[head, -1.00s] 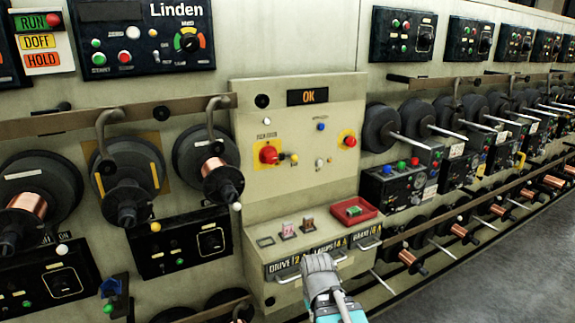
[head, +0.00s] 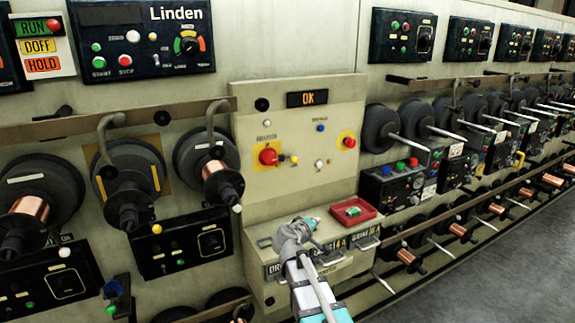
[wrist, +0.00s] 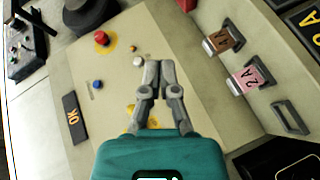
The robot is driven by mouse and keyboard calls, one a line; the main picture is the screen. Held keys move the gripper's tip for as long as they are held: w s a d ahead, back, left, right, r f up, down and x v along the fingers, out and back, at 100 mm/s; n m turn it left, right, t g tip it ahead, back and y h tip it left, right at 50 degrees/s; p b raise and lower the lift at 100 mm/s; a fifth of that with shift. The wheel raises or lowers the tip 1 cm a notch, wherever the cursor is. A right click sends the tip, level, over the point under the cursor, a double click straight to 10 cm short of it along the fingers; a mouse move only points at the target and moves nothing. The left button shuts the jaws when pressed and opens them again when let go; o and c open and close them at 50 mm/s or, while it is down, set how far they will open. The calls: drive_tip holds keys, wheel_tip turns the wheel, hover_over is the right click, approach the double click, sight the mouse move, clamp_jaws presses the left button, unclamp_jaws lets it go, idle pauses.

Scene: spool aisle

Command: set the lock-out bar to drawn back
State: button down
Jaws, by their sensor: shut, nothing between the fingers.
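In the head view, a long brown bar (head: 115,118) runs across the front of the left spools, with curved grey handles at it. I cannot tell for sure whether it is the lock-out bar. My gripper's fingers (wrist: 159,68) show in the wrist view, shut and empty, in front of the beige panel (wrist: 110,70). In the head view, my gripper's teal body is above the ledge, below that panel. The fingertips are hard to make out there. A white knob (wrist: 139,60) shows just left of the fingers in the wrist view.
The panel carries a red knob (head: 268,156), a blue button (head: 320,127) and an OK display (head: 307,98). A red tray (head: 365,217) stands on the ledge right of my gripper. Two fuse-like blocks, brown (wrist: 223,41) and pink (wrist: 250,78), stand beside an empty frame (wrist: 290,117).

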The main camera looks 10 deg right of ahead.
drive_tip(key=w+a+r+n+t+y+p, duration=0.1)
drive_tip(key=w+a+r+n+t+y, duration=0.3)
drive_tip(key=w+a+r+n+t, duration=0.3)
drive_tip(key=w+a+r+n, duration=0.2)
drive_tip(key=a+n, duration=0.1)
drive_tip(key=a, duration=0.1)
drive_tip(key=shift+w+a+n+t+y, duration=0.3)
drive_tip(key=shift+w+n+t+y, duration=0.1)
drive_tip(key=shift+w, duration=0.1)
drive_tip(key=p, duration=0.2)
approach(290, 158)
drive_tip(key=w+a, duration=0.2)
drive_tip(key=w, duration=0.1)
drive_tip(key=shift+w+d+r, duration=0.2)
drive_tip(key=shift+w+d, duration=0.2)
drive_tip(key=shift+d, duration=0.4)
drive_tip(key=shift+w+d+r, duration=0.15)
drive_tip(key=shift+w+d, duration=0.3)
drive_tip(key=shift+d, duration=0.35)
